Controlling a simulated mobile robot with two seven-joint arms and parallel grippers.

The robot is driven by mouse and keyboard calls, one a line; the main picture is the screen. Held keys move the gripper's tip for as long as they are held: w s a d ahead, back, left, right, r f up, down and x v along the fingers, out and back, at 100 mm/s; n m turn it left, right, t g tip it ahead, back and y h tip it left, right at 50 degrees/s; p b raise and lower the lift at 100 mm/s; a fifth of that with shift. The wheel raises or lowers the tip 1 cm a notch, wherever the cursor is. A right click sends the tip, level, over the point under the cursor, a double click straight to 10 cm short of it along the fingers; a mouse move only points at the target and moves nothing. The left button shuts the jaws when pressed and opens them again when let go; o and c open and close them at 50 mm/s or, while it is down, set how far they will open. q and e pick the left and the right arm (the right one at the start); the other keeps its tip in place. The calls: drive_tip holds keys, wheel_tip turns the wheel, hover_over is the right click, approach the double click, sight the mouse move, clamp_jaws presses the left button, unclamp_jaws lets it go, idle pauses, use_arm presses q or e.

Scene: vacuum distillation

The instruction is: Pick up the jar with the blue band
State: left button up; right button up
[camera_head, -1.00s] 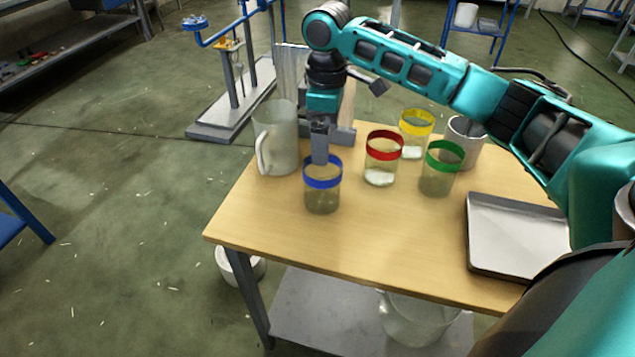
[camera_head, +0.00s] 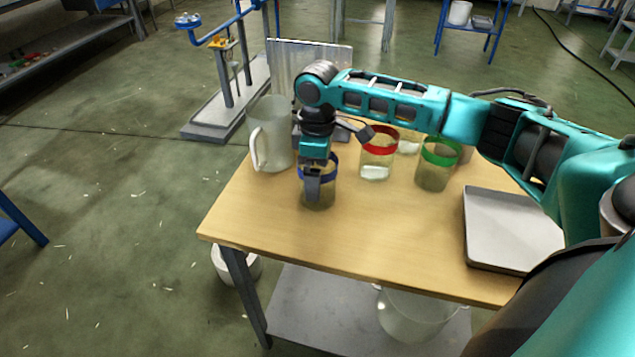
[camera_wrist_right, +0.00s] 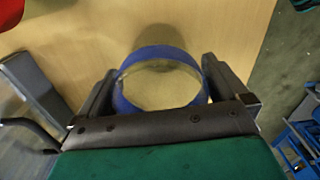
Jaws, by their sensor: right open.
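The jar with the blue band (camera_head: 324,192) stands upright on the wooden table (camera_head: 270,235), near its left side. It is clear glass, partly hidden behind my gripper in the head view. My right gripper (camera_head: 313,190) points down at the jar and is open. In the right wrist view, the blue band (camera_wrist_right: 127,104) and round mouth of the jar lie between the two fingers of the right gripper (camera_wrist_right: 158,88), one on each side. I cannot tell whether either finger touches the glass. My left gripper is not in view.
A clear jug (camera_head: 270,135) stands close behind and left of the jar. A red-banded jar (camera_head: 379,153) and a green-banded jar (camera_head: 436,165) stand to the right. A grey tray (camera_head: 510,230) lies at the right. The front of the table is clear.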

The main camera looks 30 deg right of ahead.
drive_tip(key=c, duration=1.1)
